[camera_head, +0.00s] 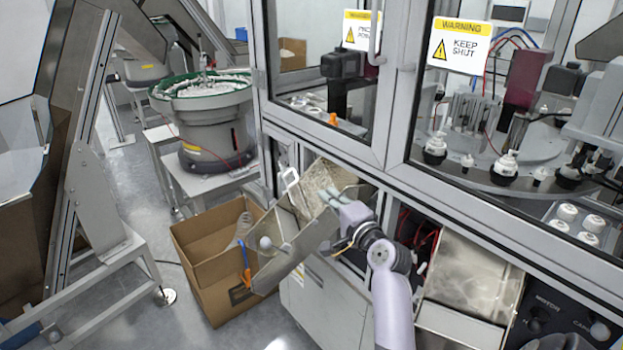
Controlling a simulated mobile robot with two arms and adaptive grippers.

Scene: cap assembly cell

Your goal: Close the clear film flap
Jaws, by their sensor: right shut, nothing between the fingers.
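What looks like the clear film flap (321,181) is a crinkled, see-through sheet at the opening in the machine's lower front, near the picture's middle. It stands tilted above a grey metal chute (295,257). My right gripper (333,195) is at the sheet's lower right edge, its fingers shut and empty. The fingers overlap the sheet in the picture; I cannot tell whether they touch it. My right arm comes up from the bottom and hides part of the opening. My left gripper is not in view.
An open cardboard box (192,277) stands on the floor below the chute. A white ball (265,243) and a blue-handled item (246,276) show by the chute. An open metal-lined compartment (468,280) is at right. Glazed doors with warning signs (459,46) rise above.

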